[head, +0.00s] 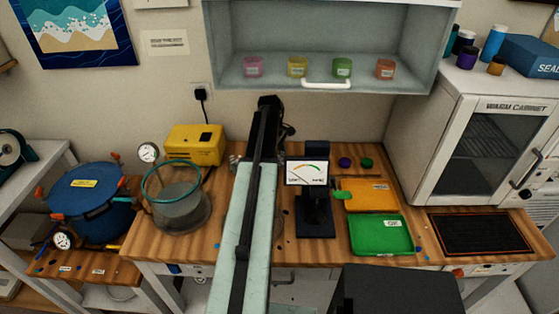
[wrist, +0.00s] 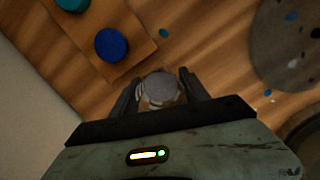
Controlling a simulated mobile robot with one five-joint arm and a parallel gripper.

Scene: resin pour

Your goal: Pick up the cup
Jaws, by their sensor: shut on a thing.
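The cup (wrist: 160,88) shows in the wrist view as a small, pale grey, round shape seen from above. My gripper (wrist: 157,86) has one finger on each side of it and is shut on it. Whether the cup's base touches the wooden bench cannot be told. In the head view my raised arm crosses the middle of the bench and hides the cup and most of my gripper.
In the wrist view a wooden block with a blue disc (wrist: 111,45) lies left of the cup. In the head view a glass chamber (head: 178,198) and yellow pump box (head: 196,145) stand left of my arm, a dial stand (head: 314,212) right. A shelf (head: 318,75) hangs behind.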

